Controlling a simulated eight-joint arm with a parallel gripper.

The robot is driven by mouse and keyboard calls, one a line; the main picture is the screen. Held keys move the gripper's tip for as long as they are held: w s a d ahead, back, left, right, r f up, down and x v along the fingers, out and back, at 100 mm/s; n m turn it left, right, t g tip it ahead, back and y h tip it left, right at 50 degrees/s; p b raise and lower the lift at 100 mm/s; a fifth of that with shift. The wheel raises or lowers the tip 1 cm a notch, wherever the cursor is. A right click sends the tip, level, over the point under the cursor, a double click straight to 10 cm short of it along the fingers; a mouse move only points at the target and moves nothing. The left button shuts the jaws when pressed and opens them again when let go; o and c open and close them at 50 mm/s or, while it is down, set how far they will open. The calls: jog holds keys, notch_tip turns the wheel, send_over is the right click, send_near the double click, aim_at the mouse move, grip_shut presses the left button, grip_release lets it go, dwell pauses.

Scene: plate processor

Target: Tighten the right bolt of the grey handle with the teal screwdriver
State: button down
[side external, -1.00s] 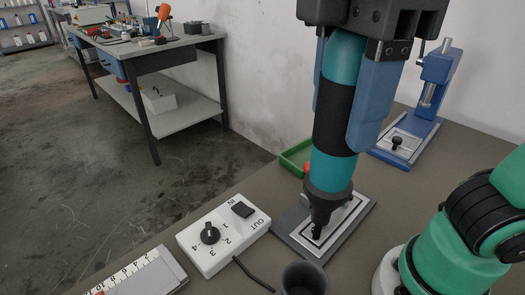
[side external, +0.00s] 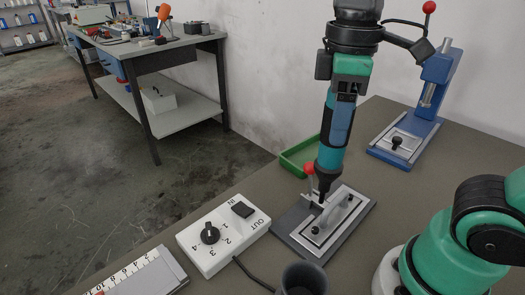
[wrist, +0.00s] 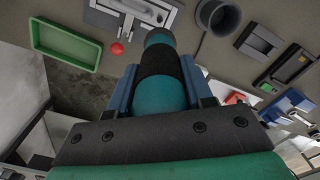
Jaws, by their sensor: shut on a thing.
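My gripper (side external: 339,115) is shut on the teal screwdriver (side external: 329,157), which points down and leans slightly. In the wrist view, the screwdriver's teal and black body (wrist: 160,90) lies between the two blue fingers. Its dark tip is over the back-left part of the plate fixture, close to the grey handle (side external: 336,212). I cannot tell whether the tip touches anything. One dark bolt (side external: 316,230) shows at the handle's near end; the bolt at the other end is not clearly visible. In the wrist view, the handle (wrist: 140,8) is partly cut off at the top.
A red ball knob (side external: 309,168) stands close to the screwdriver's left. A green tray (side external: 290,160) lies behind it. A white switch box (side external: 222,238) is at left, a dark cup (side external: 302,279) in front, and a blue press (side external: 430,95) at back right.

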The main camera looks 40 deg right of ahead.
aim_at(329, 167)
jog(key=shift+f, duration=4)
dwell(0.5)
jog(key=shift+r, duration=3.55)
